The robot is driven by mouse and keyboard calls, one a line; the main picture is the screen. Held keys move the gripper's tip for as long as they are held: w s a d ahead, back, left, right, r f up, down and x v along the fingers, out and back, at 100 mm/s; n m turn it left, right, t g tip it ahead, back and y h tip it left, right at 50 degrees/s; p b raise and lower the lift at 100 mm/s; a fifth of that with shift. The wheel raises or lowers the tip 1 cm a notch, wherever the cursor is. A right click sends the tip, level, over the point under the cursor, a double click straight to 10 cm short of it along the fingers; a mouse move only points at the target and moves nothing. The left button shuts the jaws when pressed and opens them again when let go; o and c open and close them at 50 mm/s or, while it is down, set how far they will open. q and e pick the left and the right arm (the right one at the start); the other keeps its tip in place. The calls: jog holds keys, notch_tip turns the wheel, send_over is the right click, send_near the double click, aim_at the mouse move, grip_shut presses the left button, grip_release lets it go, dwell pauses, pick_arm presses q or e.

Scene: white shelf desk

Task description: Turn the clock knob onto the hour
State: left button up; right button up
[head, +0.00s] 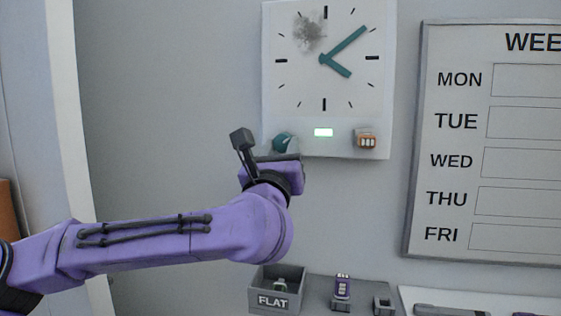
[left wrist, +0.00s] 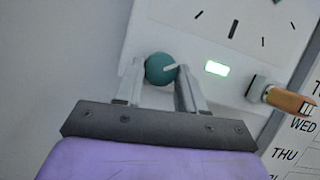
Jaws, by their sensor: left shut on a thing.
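The wall clock (head: 350,85) has a white face with teal hands and a dark smudge at its upper left. The long hand points to the upper right and the short hand to the lower right. A teal knob (head: 282,141) with a pale pointer mark sits at the clock's lower left; it also shows in the left wrist view (left wrist: 158,70). My left gripper (left wrist: 160,75) is shut on the knob, one finger on each side. In the head view, my left wrist partly covers the knob's surroundings. My right gripper is not in view.
A lit green display (head: 323,132) and an orange-brown block with white marks (head: 366,140) sit right of the knob. A weekday board (head: 490,150) hangs at right.

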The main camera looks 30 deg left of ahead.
pick_arm(q)
jog(key=n+g+y+b, duration=0.1)
jog(key=n+b, duration=0.2)
jog(key=n+g+y+b, duration=0.1)
jog(key=n+b, duration=0.2)
jog(key=n+y+b, duration=0.2)
jog(key=n+b, duration=0.1)
jog(key=b, duration=0.1)
jog(key=shift+w+d+f+n+g, duration=0.1)
jog(key=shift+d+f+n+g, duration=0.05)
jog(key=shift+d+n+g, duration=0.2)
jog(key=n, duration=0.1)
jog(key=n+g+b, duration=0.1)
jog(key=n+b, duration=0.1)
jog(key=shift+r+g+y, duration=0.25)
jog(key=shift+y, duration=0.05)
jog(key=shift+r+n+b, duration=0.15)
jog(key=shift+n+b, duration=0.25)
jog(key=shift+n, duration=0.35)
jog(key=o, duration=1)
jog(key=shift+o, duration=0.2)
